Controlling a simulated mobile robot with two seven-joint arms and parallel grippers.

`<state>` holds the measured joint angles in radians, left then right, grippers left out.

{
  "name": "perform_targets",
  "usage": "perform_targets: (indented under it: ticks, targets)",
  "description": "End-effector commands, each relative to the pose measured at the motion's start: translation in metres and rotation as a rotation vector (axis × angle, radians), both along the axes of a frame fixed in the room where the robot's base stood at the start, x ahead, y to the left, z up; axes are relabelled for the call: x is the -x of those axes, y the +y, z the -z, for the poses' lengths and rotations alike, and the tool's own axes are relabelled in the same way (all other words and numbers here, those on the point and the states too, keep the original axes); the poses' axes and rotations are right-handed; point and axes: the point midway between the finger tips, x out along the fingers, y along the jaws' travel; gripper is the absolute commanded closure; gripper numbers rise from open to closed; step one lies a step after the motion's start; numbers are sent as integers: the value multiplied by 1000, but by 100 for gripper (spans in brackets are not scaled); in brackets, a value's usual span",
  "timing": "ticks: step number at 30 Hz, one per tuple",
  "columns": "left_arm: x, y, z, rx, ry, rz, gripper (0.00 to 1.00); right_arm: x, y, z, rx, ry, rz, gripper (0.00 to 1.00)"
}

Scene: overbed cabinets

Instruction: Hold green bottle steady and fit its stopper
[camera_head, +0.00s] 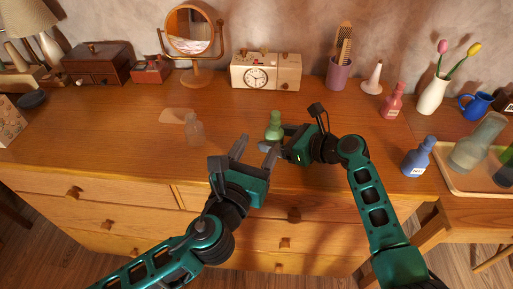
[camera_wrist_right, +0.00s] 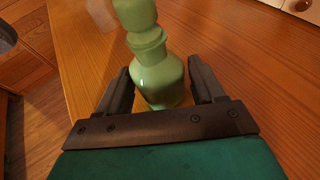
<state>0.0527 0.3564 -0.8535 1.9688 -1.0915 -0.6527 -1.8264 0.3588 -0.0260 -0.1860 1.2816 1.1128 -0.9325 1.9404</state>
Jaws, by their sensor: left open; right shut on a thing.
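The green bottle (camera_head: 274,132) stands upright near the dresser's front edge. In the right wrist view the bottle (camera_wrist_right: 160,83) is between the fingers of my right gripper (camera_wrist_right: 160,92), which is shut on its body. The green stopper (camera_wrist_right: 134,14) is at the bottle's mouth, slightly left of the neck's centre in that view and cut off by the top edge. I cannot tell how deep it sits. My left gripper (camera_head: 257,148) is open and empty, just in front and left of the bottle. My right gripper (camera_head: 286,143) comes in from the right.
A clear bottle (camera_head: 195,131) stands to the left on the dresser top (camera_head: 110,130). A blue bottle (camera_head: 418,158) and a tray (camera_head: 455,181) are at the right. The left middle is mostly clear.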

Motion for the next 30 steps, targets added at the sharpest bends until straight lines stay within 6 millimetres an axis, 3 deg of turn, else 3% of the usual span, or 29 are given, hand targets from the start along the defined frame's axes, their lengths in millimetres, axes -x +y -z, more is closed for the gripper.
perform_targets:
  ticks: [10,11,18,20,30]
  targets:
    - [0,0,0,0,0,0,42,0,0,0,1,1,0,64]
    - [0,0,0,0,0,0,42,0,0,0,1,1,0,31]
    - [0,0,0,0,0,0,42,0,0,0,0,0,0,8]
    - [0,0,0,0,0,0,42,0,0,0,0,0,0,3]
    - [0,0,0,0,0,0,42,2,-4,-1,0,0,1,3]
